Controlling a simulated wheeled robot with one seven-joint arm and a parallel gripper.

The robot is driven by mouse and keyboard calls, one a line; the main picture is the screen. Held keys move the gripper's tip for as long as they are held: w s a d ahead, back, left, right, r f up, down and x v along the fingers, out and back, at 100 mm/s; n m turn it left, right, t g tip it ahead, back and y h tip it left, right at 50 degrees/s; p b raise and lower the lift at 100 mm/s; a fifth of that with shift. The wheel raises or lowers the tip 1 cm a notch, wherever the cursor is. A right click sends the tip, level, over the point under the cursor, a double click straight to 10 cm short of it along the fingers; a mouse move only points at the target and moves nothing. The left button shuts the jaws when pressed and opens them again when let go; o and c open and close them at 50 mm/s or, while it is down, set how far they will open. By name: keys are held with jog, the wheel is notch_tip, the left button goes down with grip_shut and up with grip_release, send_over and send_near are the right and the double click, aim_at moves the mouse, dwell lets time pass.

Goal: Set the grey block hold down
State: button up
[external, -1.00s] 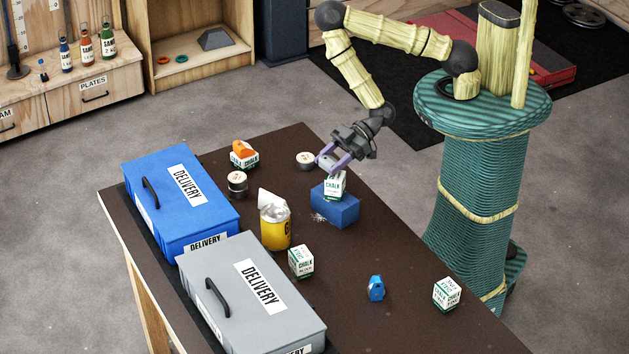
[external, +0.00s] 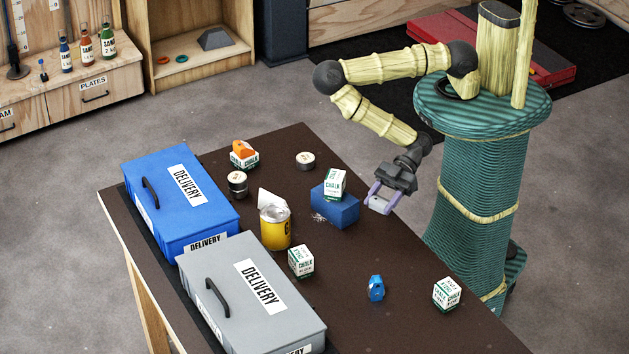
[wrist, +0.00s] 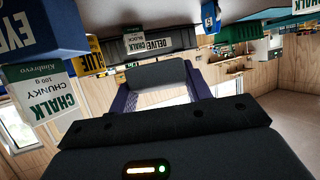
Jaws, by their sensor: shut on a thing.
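My gripper (external: 380,203) hangs over the table's right edge, to the right of the blue block. Its lilac fingers are shut on a dark grey piece, which I take to be the grey block hold (wrist: 157,73). In the wrist view it spans the gap between the fingertips. In the external view it is small and mostly hidden by the fingers. It looks held clear of the table top.
A chalk box (external: 334,184) stands on the blue block (external: 345,212), close left of my gripper. A yellow tin (external: 275,229), chalk boxes and a small blue item (external: 376,288) are on the dark table (external: 420,315). Blue (external: 180,205) and grey (external: 250,295) delivery boxes line its left.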

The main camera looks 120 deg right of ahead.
send_over(378, 235)
jog(key=shift+f, duration=3.15)
jog(key=shift+f, duration=0.1)
jog(key=shift+s+f+p, duration=0.1)
jog(key=shift+f+p, duration=0.35)
jog(key=shift+f, duration=1.3)
jog(key=shift+f, duration=0.15)
jog(key=o, duration=1)
jog(key=shift+c, duration=0.2)
